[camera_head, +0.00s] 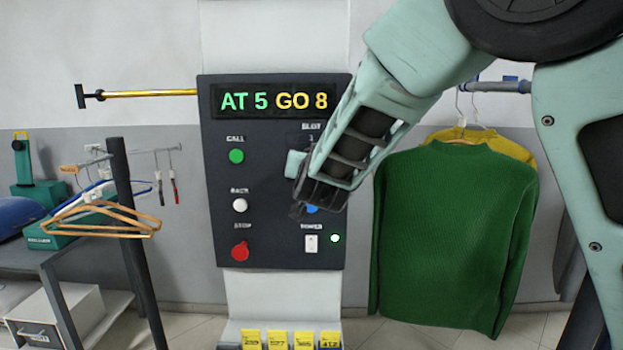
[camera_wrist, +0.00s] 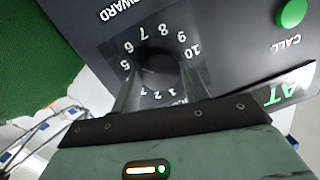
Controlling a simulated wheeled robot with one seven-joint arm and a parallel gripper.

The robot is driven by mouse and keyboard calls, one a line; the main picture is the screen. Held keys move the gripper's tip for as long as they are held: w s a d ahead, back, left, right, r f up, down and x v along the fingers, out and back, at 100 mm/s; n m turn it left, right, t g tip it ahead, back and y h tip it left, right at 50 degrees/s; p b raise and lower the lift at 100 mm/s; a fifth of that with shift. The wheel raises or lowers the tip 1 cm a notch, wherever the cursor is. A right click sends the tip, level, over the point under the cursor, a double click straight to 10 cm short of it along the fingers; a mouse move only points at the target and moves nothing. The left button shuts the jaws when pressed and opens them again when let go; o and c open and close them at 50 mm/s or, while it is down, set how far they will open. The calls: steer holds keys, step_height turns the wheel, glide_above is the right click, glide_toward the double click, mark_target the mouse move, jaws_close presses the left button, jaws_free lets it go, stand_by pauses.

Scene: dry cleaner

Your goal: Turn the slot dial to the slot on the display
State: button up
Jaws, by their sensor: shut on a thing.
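The display (camera_head: 274,100) on the dark control panel (camera_head: 225,190) reads "AT 5" in green and "GO 8" in yellow. My gripper (camera_head: 300,185) is at the panel's right half, under the "SLOT" label. In the head view it hides the slot dial. In the wrist view the dark round dial (camera_wrist: 158,66) sits between my two fingers, which are shut on it. Printed numbers ring the dial, upside down in this view. I cannot make out where the dial's pointer aims.
A green call button (camera_head: 236,156), a white button (camera_head: 239,205) and a red stop knob (camera_head: 240,251) line the panel's left side. A blue button (camera_head: 312,209) lies just below my gripper. A green sweater (camera_head: 455,235) hangs at right.

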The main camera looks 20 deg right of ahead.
steer(key=m+b, duration=0.4)
steer(key=b, duration=0.2)
steer(key=m+t+b, duration=0.1)
steer(key=m+b, duration=0.4)
steer(key=b, duration=0.2)
steer(key=m+b, duration=0.5)
steer(key=b, duration=0.1)
steer(key=shift+f+t+b, duration=0.3)
steer(key=o, duration=1)
steer(key=shift+r, duration=0.1)
